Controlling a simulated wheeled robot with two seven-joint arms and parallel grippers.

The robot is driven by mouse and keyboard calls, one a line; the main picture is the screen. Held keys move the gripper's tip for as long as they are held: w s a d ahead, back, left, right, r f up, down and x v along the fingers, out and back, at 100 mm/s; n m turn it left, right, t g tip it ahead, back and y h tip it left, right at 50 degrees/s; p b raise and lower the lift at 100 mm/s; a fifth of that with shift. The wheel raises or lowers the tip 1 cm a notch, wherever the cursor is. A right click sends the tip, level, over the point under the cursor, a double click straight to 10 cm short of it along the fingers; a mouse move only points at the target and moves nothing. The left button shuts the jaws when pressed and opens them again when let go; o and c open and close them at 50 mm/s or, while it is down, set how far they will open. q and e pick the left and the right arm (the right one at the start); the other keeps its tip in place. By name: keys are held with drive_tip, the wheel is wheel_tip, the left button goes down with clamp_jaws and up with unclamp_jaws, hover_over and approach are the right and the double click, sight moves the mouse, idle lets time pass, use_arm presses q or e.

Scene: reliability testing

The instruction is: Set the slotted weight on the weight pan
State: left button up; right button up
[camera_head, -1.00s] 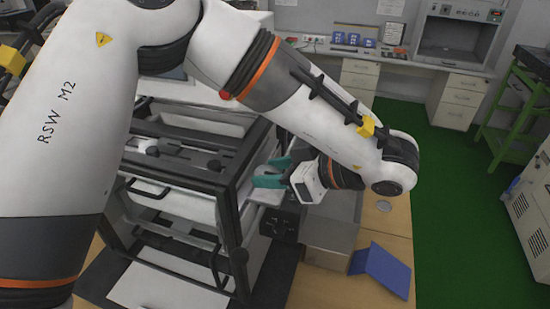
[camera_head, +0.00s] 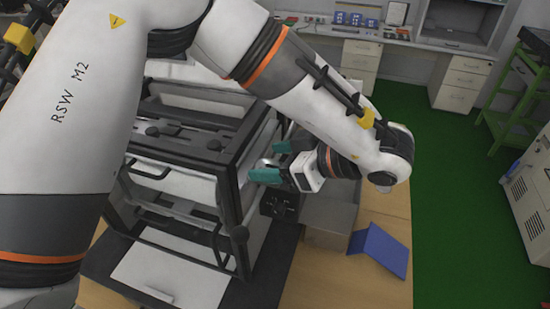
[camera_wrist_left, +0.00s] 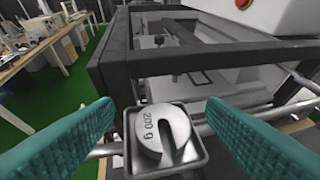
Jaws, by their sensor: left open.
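The slotted weight (camera_wrist_left: 162,132) is a round silvery disc marked "200 g" with a slot cut in from its edge. In the left wrist view it lies flat inside a small square metal pan (camera_wrist_left: 190,168) with a raised rim, which I take to be the weight pan. My left gripper (camera_head: 273,161) has teal fingers and is open. In the left wrist view its fingers (camera_wrist_left: 160,108) stand on either side of the pan, with gaps to the weight. In the head view the weight is too small to make out clearly. My right gripper is not in view.
A black-framed test machine (camera_head: 228,190) stands directly beside my left gripper. Metal rods run beside the pan. A grey box (camera_head: 330,222) and a blue angled piece (camera_head: 380,250) are on the wooden table. Green floor (camera_head: 440,200) lies open to the right.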

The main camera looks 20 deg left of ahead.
use_arm(q)
drive_tip(key=v, duration=1.2)
drive_tip(key=shift+f, duration=0.1)
